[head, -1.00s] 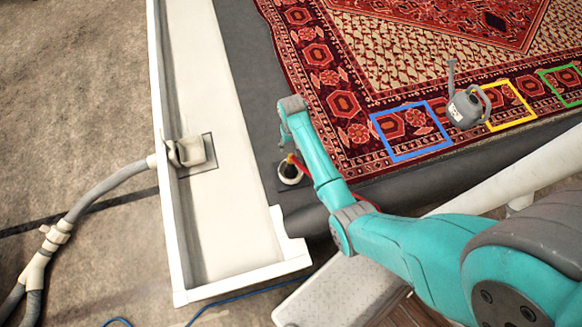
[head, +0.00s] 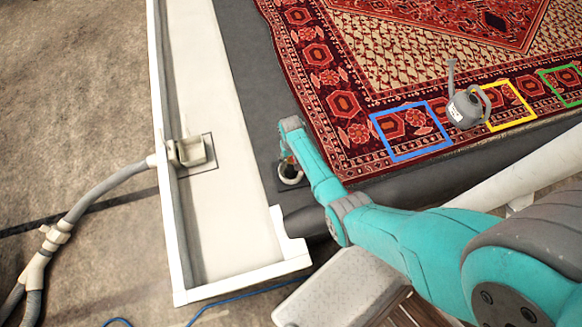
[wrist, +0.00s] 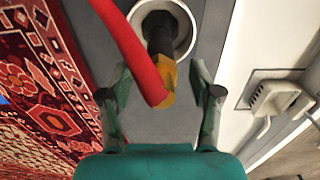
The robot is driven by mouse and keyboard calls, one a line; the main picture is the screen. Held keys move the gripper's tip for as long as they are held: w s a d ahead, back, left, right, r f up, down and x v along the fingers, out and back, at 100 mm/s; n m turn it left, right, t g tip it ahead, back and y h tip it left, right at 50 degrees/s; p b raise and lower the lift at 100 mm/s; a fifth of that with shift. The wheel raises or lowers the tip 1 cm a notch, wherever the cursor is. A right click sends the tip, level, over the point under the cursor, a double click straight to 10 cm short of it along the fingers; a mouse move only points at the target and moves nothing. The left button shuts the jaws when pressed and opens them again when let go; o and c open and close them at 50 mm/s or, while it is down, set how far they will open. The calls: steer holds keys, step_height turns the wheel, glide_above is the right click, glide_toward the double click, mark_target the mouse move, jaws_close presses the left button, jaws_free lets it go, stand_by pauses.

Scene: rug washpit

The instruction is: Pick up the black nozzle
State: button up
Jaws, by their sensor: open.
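The black nozzle (wrist: 160,38) stands in a round white holder (wrist: 181,18) at the top of the wrist view. Its orange-yellow collar (wrist: 170,76) points back toward my gripper, and a red hose (wrist: 130,45) runs from it to the upper left. My gripper (wrist: 158,72) is open, with one finger on each side of the collar. I cannot tell whether either finger touches it. In the head view the holder (head: 290,180) is on the dark strip beside the rug, and my arm partly covers it. The nozzle is hardly visible there.
A patterned red rug (head: 400,50) lies to the right, with blue (head: 420,155), yellow (head: 508,125) and green (head: 560,97) outlined squares. A grey watering can (head: 465,108) stands on it. A white trough (head: 230,215) with a drain fitting (head: 190,152) is to the left.

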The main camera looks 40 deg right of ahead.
jaws_close()
stand_by(0.3)
